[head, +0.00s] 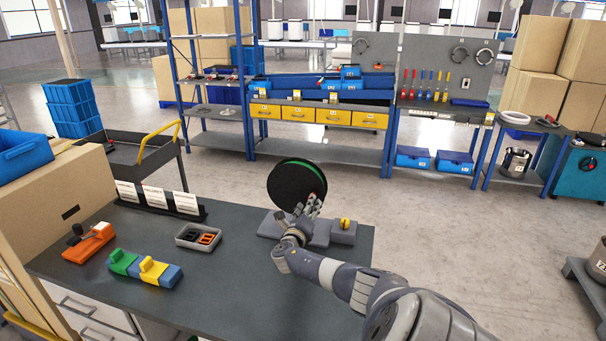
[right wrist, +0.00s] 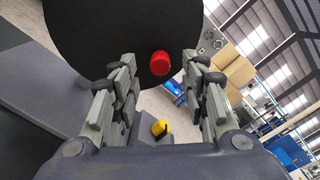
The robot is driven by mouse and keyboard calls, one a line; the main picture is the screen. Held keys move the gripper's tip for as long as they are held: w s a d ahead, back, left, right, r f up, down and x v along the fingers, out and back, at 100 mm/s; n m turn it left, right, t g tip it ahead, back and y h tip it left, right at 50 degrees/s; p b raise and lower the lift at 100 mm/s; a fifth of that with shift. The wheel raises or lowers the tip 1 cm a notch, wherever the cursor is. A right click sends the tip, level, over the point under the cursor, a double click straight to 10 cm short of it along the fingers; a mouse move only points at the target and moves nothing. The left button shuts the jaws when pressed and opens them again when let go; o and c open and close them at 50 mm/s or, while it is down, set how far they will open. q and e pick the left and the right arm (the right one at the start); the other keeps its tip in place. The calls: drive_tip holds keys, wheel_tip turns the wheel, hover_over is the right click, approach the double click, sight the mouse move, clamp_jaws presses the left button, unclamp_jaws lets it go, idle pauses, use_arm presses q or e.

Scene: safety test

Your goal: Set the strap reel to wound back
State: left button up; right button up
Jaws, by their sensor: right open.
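The strap reel (head: 296,185) is a large black disc with a green edge, standing upright on a grey base (head: 268,227) at the back of the dark workbench. In the right wrist view the reel's black face (right wrist: 110,35) fills the upper left, with a red knob (right wrist: 160,63) on it. My right gripper (head: 309,208) is at the reel's front right side. In the right wrist view the open fingers (right wrist: 160,85) stand on either side of the red knob, with a gap to it; contact is not visible. A yellow knob (head: 345,223) sits on the base's right end, also seen below the fingers (right wrist: 160,128). My left gripper is not in view.
On the bench (head: 225,275) are a grey tray (head: 200,237) with orange and black parts, a green, yellow and blue block assembly (head: 146,268), an orange device (head: 90,242) and label cards (head: 156,197). The bench's front middle is clear. Shelving stands behind.

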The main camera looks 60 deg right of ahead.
drive_tip(key=v, duration=0.6)
drive_tip(key=shift+a, duration=0.35)
drive_tip(key=shift+s+f, duration=0.1)
